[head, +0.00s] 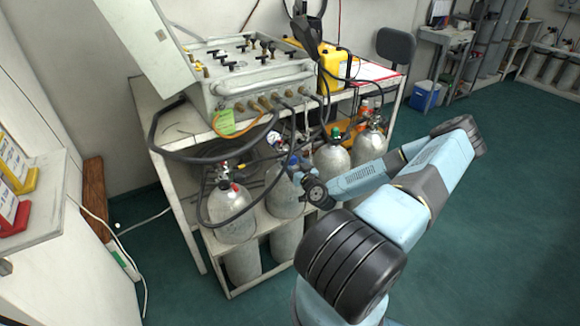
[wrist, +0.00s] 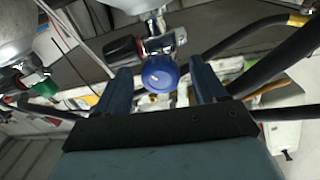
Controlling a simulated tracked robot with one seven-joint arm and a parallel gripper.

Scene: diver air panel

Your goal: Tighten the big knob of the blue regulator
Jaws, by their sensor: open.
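The blue knob (wrist: 160,74) of the regulator shows in the wrist view, on a chrome valve body at the top of a grey cylinder. In the head view the blue regulator (head: 292,160) sits on a cylinder (head: 284,194) in the rack, partly behind hoses and my arm. My gripper (wrist: 160,85) is open, with one finger on the left and one on the right of the blue knob in the wrist view. Gaps show on both sides, and I cannot tell how deep the knob lies between the fingers. In the head view the fingertips are hard to make out.
Neighbouring cylinders carry a red-capped valve (head: 224,184) and a green knob (head: 336,133), which also shows in the wrist view (wrist: 45,87). Black hoses (head: 180,158) loop from the air panel (head: 255,85) close around the cylinders. Open floor (head: 490,200) lies to the right.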

